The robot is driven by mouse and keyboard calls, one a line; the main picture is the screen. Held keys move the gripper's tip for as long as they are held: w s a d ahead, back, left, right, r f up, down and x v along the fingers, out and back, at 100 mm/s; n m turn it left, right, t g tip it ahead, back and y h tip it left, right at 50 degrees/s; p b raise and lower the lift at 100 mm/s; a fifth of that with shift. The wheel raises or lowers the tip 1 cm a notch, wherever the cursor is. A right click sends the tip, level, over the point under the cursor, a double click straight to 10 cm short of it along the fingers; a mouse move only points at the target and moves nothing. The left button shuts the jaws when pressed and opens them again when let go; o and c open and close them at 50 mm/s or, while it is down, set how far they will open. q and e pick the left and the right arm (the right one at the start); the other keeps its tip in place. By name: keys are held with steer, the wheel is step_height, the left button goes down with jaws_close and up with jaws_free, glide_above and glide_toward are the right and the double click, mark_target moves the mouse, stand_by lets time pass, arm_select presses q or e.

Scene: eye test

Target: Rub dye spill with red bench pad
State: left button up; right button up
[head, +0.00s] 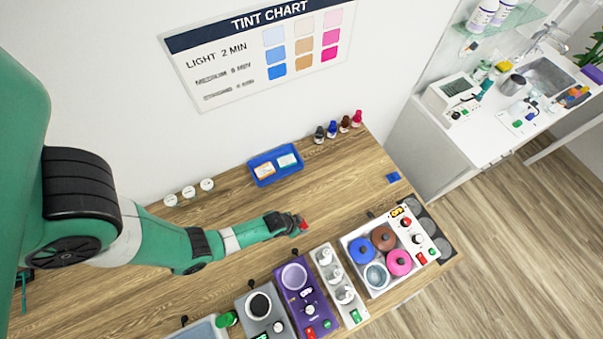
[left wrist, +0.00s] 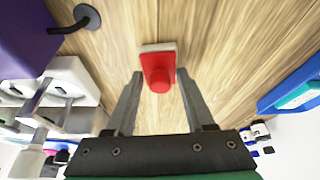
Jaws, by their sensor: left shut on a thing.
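My left gripper (head: 296,222) is shut on the red bench pad (head: 303,225), over the middle of the wooden bench. In the left wrist view the pad (left wrist: 158,66) is a red block with a round red knob and a pale layer at its far edge, between the two grey fingers. I cannot tell whether the pad touches the bench. I cannot make out a dye spill; the gripper and pad may hide part of the bench. A small flat blue piece (head: 393,178) lies near the bench's right end. My right gripper is not in view.
A blue tray (head: 262,183) with two packets stands at the wall. Several small bottles (head: 345,124) and white jars (head: 188,192) line the back. A purple device (head: 308,300) and a pot warmer (head: 350,243) stand along the front. Bare wood (head: 340,190) lies right of the gripper.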

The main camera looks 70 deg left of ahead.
arm_select(q)
steer(key=shift+s+a+f, duration=0.1)
steer(key=shift+s+a, duration=0.1)
steer(key=shift+a, duration=0.75)
steer(key=shift+s+a+f, duration=0.1)
steer(key=shift+s+a, duration=0.05)
steer(key=shift+a, duration=0.75)
step_height(320, 180, up, 6)
steer(key=p, duration=0.5)
steer(key=shift+r+p, duration=0.2)
steer(key=shift+p, duration=0.15)
steer(key=shift+f, duration=0.15)
steer(key=shift+r, duration=1.55)
